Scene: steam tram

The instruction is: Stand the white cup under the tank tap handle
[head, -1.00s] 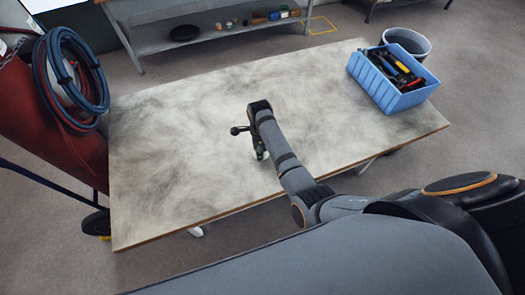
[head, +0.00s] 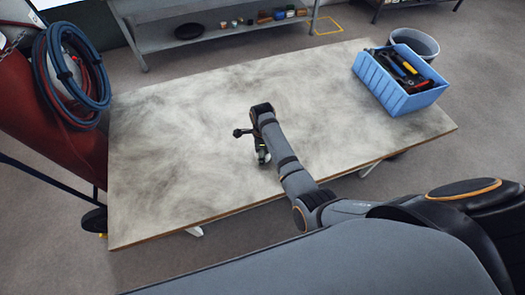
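My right arm reaches in from the right over the table (head: 180,160). My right gripper (head: 262,157) points down at the table's middle, mostly hidden behind its own wrist and seen from above. Its fingers are too small and covered to tell whether they are open or hold something. A small black knob-like part (head: 239,132) sticks out to the left beside the wrist; I cannot tell what it belongs to. I cannot make out a white cup, a tank or a tap handle in this view. My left gripper is not in view.
A blue crate of tools (head: 408,97) sits at the table's right end, with a grey bin (head: 425,45) behind it. A red trolley with coiled hoses (head: 45,110) stands at the left. A shelf bench (head: 215,35) stands behind. Most of the tabletop is bare.

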